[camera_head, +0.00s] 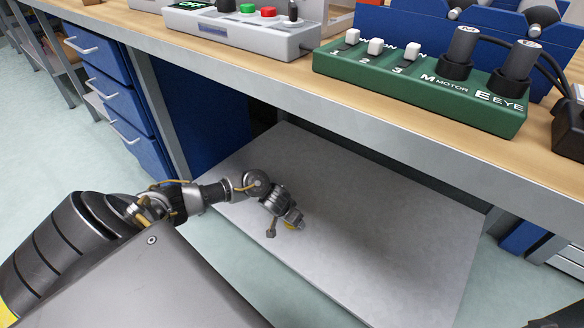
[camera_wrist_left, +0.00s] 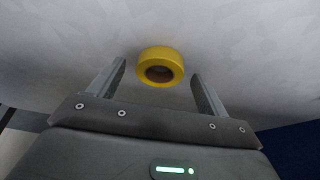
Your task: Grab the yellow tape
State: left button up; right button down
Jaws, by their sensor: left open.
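The yellow tape (camera_wrist_left: 160,58) is a round roll with a dark brownish centre, seen in the left wrist view on a light grey surface. It lies ahead of and between the two spread fingers of my left gripper (camera_wrist_left: 157,88), and the fingers look apart from it. The rest of the tape is hidden there by the gripper. My right gripper is not in view.
A wooden workbench edge (camera_head: 270,72) runs above the shelf. A green control box (camera_head: 420,85) and a grey button box (camera_head: 240,32) stand on it. Blue drawers (camera_head: 112,90) are at the left. The shelf's right part is clear.

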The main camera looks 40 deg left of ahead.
pick_arm(q)
jog(key=shift+w+f, duration=0.15)
jog(key=shift+f, duration=0.1)
jog(key=c, duration=1.1)
jog(key=shift+o, duration=0.2)
jog(key=shift+r, duration=0.15)
